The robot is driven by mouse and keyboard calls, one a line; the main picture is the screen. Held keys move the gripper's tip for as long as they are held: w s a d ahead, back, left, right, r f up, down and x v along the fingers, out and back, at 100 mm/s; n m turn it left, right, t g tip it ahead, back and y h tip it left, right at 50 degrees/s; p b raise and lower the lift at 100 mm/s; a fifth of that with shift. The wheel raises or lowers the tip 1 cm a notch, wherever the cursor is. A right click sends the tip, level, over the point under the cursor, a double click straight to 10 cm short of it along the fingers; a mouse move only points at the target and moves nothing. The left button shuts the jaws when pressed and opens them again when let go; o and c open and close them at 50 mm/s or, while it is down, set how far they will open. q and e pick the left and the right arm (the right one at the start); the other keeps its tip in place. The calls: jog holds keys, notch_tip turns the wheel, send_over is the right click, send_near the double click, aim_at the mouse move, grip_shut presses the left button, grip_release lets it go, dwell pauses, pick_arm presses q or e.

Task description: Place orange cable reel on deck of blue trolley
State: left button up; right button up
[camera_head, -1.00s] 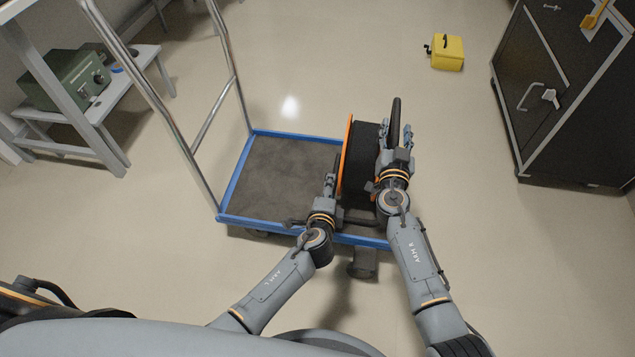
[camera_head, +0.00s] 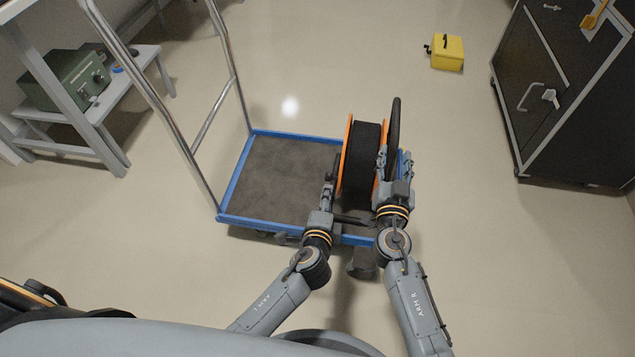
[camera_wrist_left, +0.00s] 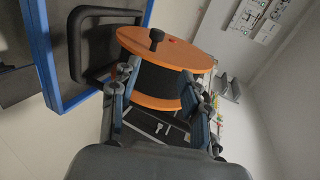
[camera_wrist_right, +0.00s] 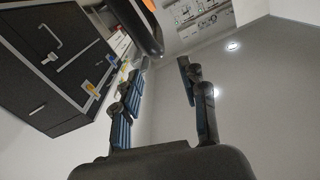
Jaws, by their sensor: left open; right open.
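The orange cable reel (camera_head: 362,160) has orange flanges, a black drum and a black loop handle (camera_head: 393,130). It appears upright over the right end of the blue trolley's deck (camera_head: 280,175); its lower contact is hidden. My left gripper (camera_head: 331,182) is open, beside the reel's left and near side. In the left wrist view the reel (camera_wrist_left: 160,75) is ahead of its spread fingers (camera_wrist_left: 160,105). My right gripper (camera_head: 394,168) is open at the reel's right side, by the loop handle. In the right wrist view its fingers (camera_wrist_right: 163,90) have nothing between them.
The trolley's metal push handle (camera_head: 205,125) rises at the left. A bench (camera_head: 120,95) with a green device (camera_head: 70,80) stands farther left. A yellow case (camera_head: 447,52) lies on the floor behind. A dark cabinet (camera_head: 560,90) stands at the right. The deck's left part is clear.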

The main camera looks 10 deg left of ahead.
jog(key=shift+s, duration=1.55)
